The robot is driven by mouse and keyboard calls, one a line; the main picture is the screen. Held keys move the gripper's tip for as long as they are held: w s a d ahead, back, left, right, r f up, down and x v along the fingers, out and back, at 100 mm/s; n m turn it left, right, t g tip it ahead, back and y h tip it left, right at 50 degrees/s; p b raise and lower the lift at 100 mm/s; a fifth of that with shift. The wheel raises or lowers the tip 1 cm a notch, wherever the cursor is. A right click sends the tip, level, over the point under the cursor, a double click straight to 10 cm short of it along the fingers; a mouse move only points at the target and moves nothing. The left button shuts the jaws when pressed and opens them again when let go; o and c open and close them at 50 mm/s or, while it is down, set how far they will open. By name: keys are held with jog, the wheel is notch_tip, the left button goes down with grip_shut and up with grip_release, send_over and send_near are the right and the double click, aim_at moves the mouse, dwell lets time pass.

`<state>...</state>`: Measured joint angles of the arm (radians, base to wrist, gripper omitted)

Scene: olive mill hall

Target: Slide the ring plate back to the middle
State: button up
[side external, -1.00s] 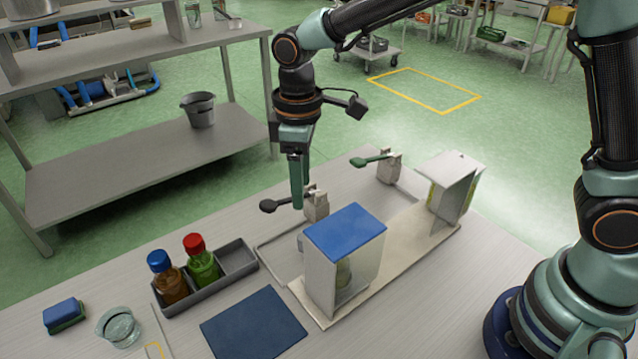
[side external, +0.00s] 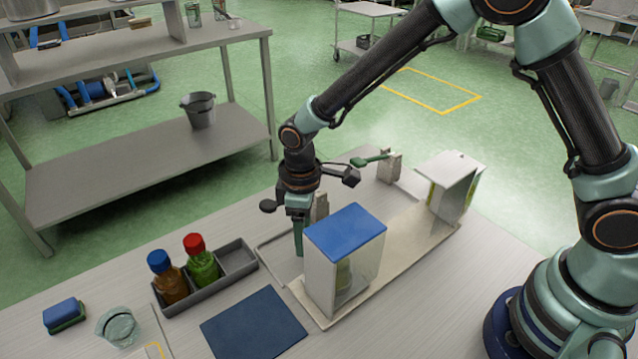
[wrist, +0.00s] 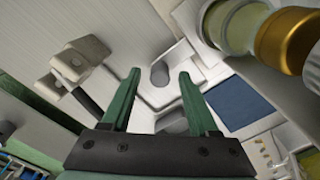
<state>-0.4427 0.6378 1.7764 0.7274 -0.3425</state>
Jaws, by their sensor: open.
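My gripper (side external: 299,250) points down behind the left side of the blue-topped housing (side external: 345,235), low over the pale framed area (side external: 272,254). In the wrist view my gripper (wrist: 160,74) is open, its two green fingers apart. A dark grey peg (wrist: 159,73) stands between the fingertips on a pale plate (wrist: 150,97). I cannot tell for certain whether this is the ring plate, or whether a finger touches it. A gold-capped jar (wrist: 284,40) shows at the upper right of the wrist view. My gripper and the housing hide much of the area in the side view.
A dark-knobbed lever (side external: 268,206) and a green-handled lever (side external: 370,160) stand close to the arm. A white housing (side external: 452,180) stands to the right. A grey caddy (side external: 240,258) with two bottles and a blue mat (side external: 253,325) lie at the front left.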

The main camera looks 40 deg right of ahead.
grip_shut()
dwell(1.4)
